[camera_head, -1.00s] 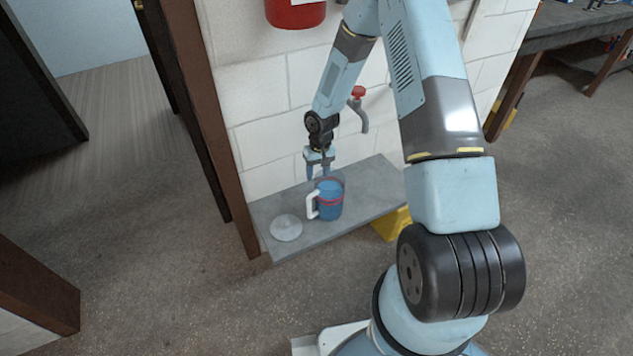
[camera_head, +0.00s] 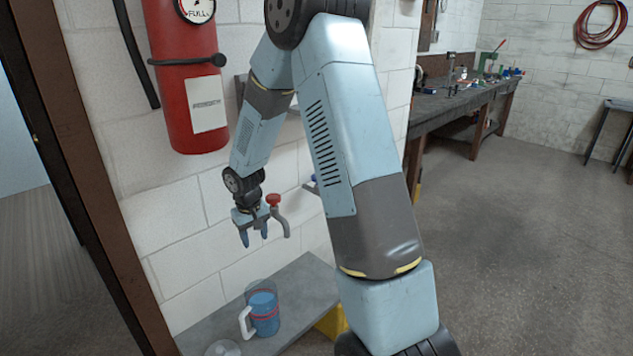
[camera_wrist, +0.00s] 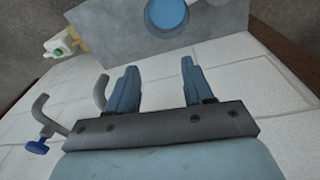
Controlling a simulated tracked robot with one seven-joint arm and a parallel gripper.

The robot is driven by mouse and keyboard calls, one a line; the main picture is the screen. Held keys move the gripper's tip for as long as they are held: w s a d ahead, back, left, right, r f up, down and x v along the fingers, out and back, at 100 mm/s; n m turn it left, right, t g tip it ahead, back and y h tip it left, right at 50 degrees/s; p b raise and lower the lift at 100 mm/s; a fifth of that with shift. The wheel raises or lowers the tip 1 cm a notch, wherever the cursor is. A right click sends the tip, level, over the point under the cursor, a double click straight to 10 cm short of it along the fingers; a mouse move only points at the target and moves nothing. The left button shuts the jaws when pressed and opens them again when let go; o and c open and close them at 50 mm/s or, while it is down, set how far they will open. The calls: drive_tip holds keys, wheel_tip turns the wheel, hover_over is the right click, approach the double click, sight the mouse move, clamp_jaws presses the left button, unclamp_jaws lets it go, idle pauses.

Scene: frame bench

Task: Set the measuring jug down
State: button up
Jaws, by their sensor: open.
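The measuring jug (camera_head: 264,312) stands upright on the grey shelf (camera_head: 315,285) below the wall. It is clear with blue contents, a red band and a white handle on its left. In the wrist view the jug (camera_wrist: 168,16) shows from above as a blue round at the top, apart from the fingers. My gripper (camera_head: 254,238) is open and empty, raised above the jug and close to the wall. Its two blue fingers (camera_wrist: 158,85) are spread with nothing between them.
A red-handled tap (camera_head: 277,212) is on the wall beside my gripper. A round lid-like disc (camera_head: 223,349) lies left of the jug. A red fire extinguisher (camera_head: 187,75) hangs above. A workbench (camera_head: 455,105) stands at the back right; open floor lies before it.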

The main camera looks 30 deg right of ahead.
drive_tip(key=s+d+r+t, duration=0.1)
drive_tip(key=s+r, duration=0.3)
drive_tip(key=r, duration=0.3)
drive_tip(key=s+d+r+m+t, duration=0.1)
drive_tip(key=s+d+r, duration=0.1)
drive_tip(key=s+r, duration=0.35)
drive_tip(key=s+d+r, duration=0.1)
drive_tip(key=s+r, duration=0.1)
drive_tip(key=r, duration=0.7)
drive_tip(key=s+r+t, duration=0.1)
drive_tip(key=s+r, duration=0.3)
drive_tip(key=s, duration=0.5)
drive_tip(key=s+r+t, duration=0.1)
drive_tip(key=s+r, duration=0.4)
drive_tip(key=s, duration=0.4)
drive_tip(key=shift+s+d+r+m+t+y, duration=0.2)
drive_tip(key=shift+s+d+m+t+y, duration=0.1)
drive_tip(key=shift+s+d+m, duration=0.15)
